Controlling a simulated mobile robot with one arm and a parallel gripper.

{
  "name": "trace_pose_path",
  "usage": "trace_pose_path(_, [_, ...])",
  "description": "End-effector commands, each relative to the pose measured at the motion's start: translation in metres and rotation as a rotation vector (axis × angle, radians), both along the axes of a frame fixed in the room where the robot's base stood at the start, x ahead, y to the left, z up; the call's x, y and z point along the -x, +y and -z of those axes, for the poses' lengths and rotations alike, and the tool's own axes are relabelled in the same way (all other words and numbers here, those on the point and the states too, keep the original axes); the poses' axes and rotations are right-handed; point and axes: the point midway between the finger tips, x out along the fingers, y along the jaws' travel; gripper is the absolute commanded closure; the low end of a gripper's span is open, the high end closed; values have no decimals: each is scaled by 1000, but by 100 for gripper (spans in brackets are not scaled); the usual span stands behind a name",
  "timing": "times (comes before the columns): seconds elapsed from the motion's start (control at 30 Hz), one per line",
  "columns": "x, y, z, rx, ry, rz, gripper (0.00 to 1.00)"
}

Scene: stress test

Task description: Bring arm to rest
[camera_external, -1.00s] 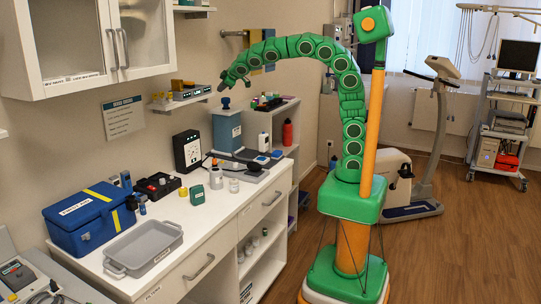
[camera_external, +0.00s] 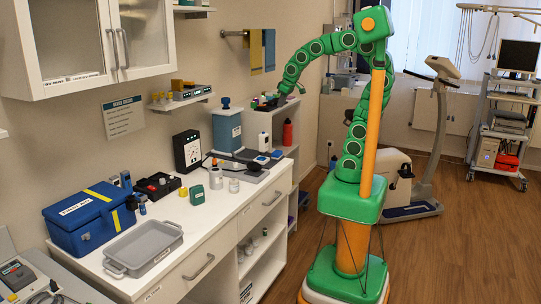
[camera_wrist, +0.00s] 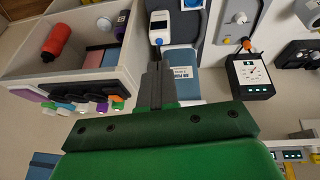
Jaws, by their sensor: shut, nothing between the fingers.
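My arm is green and segmented. It bends over from the top of my column and down to the left in the external view. My gripper (camera_external: 268,103) is at its end, close to the far shelf unit, small and partly lost among the items there. In the wrist view my gripper (camera_wrist: 153,82) has its two dark fingers together with nothing between them. A blue labelled container (camera_wrist: 181,72) lies beyond the fingertips; I cannot tell how far apart they are.
The counter (camera_external: 230,222) holds a blue case (camera_external: 88,215), a grey tray (camera_external: 145,247) and a blue-lidded container (camera_external: 227,128). A red bottle (camera_external: 287,132) stands on the shelf unit. Towels (camera_external: 262,50) hang on the wall. The floor (camera_external: 455,245) at right is clear.

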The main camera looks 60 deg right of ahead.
Motion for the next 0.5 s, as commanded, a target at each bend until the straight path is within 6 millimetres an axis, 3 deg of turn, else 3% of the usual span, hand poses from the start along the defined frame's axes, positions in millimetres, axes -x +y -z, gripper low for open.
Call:
trace_pose_path(0.1, [61,2,34,-23,147,16,100])
trace_pose_path(0.3, [158,10,77,-63,382,38,100])
trace_pose_path(0.5, [217,17,98,-89,526,48,100])
